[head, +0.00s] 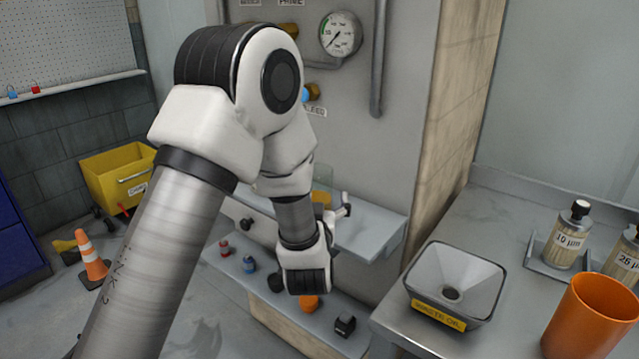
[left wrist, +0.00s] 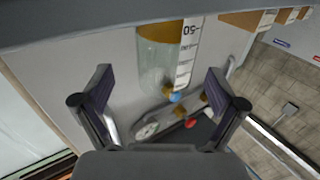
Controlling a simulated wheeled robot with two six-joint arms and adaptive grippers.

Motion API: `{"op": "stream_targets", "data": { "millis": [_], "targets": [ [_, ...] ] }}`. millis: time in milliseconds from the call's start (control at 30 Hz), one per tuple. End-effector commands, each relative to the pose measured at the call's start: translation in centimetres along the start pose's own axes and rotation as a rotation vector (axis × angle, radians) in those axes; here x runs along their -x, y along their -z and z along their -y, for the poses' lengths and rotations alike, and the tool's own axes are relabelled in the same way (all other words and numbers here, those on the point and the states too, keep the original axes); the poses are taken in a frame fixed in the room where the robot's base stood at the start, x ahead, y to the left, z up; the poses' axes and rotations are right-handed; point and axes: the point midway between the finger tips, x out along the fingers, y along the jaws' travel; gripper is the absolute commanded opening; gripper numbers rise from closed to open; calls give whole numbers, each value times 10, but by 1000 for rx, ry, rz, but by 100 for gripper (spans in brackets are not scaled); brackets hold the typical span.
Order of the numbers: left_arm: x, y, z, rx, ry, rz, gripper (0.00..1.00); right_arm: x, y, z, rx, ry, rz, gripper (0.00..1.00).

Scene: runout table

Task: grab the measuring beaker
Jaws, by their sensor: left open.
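The measuring beaker (left wrist: 163,57) is a clear cylinder with amber liquid and a white scale strip marked 50. It shows upside down in the left wrist view, between my spread fingers and beyond them, with no contact visible. In the head view a small part of the beaker (head: 322,198) shows on the wall shelf, the rest hidden behind my left arm. My left gripper (left wrist: 160,74) is open and empty, facing the beaker. In the head view it is largely hidden by my wrist. My right gripper is not in view.
The grey shelf (head: 375,238) holds the beaker. A lower ledge carries small items, including an orange one (head: 309,303). A pressure gauge (head: 340,34) and pipes are on the wall. At right, a counter holds a waste oil funnel (head: 481,270), bottles (head: 567,245) and an orange cup (head: 590,318).

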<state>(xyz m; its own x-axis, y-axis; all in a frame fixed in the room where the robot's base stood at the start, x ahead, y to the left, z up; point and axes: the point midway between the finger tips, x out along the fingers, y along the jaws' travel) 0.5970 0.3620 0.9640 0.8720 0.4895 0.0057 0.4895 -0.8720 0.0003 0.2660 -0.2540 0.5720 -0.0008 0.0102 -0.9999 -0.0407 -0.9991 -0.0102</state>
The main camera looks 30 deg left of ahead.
Motion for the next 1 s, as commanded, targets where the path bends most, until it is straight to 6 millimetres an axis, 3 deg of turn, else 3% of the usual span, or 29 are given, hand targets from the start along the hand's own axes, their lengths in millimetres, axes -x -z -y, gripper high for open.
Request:
{"op": "stream_targets", "data": {
  "millis": [300,533,700,733,1000],
  "targets": [
    [-50,1,4,0,1,2,96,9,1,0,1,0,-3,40],
    [-53,1,4,-2,-1,2,96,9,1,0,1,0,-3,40],
    [-53,1,4,-2,-1,3,36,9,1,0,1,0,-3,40],
    [-53,1,4,-2,-1,3,30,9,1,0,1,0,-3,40],
    [-53,0,4,-2,-1,4,30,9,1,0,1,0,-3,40]
  ]
}}
